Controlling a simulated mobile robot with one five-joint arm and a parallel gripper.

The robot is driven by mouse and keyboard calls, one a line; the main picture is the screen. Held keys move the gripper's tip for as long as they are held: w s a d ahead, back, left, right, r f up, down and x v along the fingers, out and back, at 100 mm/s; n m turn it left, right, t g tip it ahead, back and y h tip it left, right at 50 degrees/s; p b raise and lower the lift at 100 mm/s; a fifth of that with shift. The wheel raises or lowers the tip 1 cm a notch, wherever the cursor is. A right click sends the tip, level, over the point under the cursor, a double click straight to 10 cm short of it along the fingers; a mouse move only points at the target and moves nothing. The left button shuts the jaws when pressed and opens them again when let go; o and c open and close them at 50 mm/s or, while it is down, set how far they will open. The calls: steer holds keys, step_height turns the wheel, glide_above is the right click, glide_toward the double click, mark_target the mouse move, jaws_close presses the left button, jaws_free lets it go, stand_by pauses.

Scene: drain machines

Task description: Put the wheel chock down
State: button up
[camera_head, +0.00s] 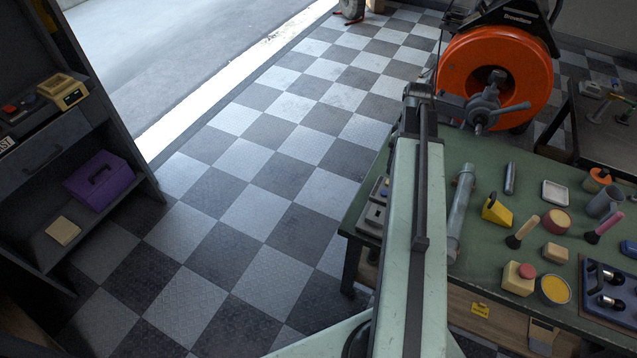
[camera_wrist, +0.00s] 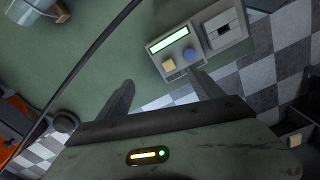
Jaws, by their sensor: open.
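The wheel chock, a yellow wedge (camera_head: 497,211), sits on the green bench top (camera_head: 480,285) in the head view, right of a grey pipe. It does not show in the wrist view. My gripper (camera_wrist: 161,77) has its two dark fingers spread apart in the wrist view, with nothing between them. It is over the bench's left edge, close to a grey device with a lit display (camera_wrist: 173,50). In the head view my arm hides the gripper.
The grey pipe (camera_head: 461,215) lies left of the chock. A wooden-handled tool (camera_head: 522,231), a tin of yellow stuff (camera_head: 554,290) and other small items crowd the bench. An orange drum machine (camera_head: 492,75) stands behind. The checkered floor (camera_head: 250,215) is clear.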

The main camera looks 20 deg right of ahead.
steer(key=w+a+m, duration=0.2)
steer(key=a, duration=1.6)
steer(key=w+a+m, duration=0.2)
steer(key=a, duration=1.6)
steer(key=shift+o, duration=0.4)
steer(key=shift+a, duration=0.1)
